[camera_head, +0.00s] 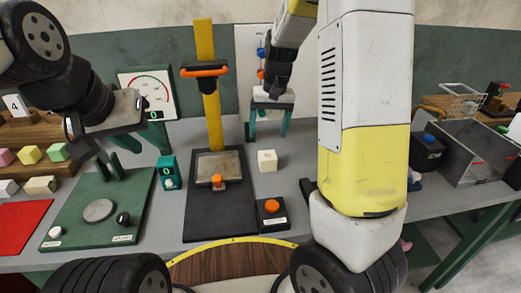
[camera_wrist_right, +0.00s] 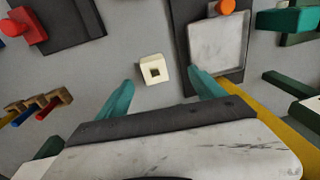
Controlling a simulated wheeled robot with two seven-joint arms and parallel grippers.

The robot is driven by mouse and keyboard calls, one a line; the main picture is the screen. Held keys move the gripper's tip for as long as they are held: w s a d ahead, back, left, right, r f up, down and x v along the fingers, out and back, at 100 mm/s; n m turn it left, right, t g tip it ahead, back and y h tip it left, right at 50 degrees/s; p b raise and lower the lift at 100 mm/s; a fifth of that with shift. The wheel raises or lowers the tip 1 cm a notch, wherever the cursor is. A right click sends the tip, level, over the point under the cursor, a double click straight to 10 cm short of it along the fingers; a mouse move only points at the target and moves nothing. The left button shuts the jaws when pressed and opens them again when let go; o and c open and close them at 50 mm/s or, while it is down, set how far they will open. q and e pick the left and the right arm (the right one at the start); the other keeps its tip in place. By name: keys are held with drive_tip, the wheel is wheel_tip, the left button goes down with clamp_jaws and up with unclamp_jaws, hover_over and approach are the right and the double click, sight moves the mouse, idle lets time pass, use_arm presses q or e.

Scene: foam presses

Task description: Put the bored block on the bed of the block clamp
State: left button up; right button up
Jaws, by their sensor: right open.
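The bored block (camera_head: 267,160) is a small cream cube on the grey bench, just right of the block clamp. In the right wrist view the block (camera_wrist_right: 153,70) shows a dark square hole in its upper face. The block clamp has a yellow post, an orange handle (camera_head: 204,70) and a dark base; its grey bed (camera_head: 229,163) is bare, also seen in the wrist view (camera_wrist_right: 216,42). My right gripper (camera_head: 268,136) is open and empty above and behind the block, its teal fingers (camera_wrist_right: 161,80) apart. My left gripper (camera_head: 143,148) looks open and empty, over the left side.
A green press board (camera_head: 76,225) with a grey disc lies left of the clamp. A teal dial box (camera_head: 168,172) stands between them. A black box with an orange button (camera_head: 272,207) sits in front of the block. A grey bin (camera_head: 470,150) is at the right.

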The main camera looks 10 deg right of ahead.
drive_tip(key=h, duration=0.1)
hover_over(267, 155)
drive_tip(key=s, duration=0.1)
wheel_tip(267, 155, down, 5)
drive_tip(key=shift+g, duration=0.4)
wheel_tip(267, 155, down, 8)
drive_tip(key=shift+r, duration=0.2)
drive_tip(key=shift+c, duration=0.5)
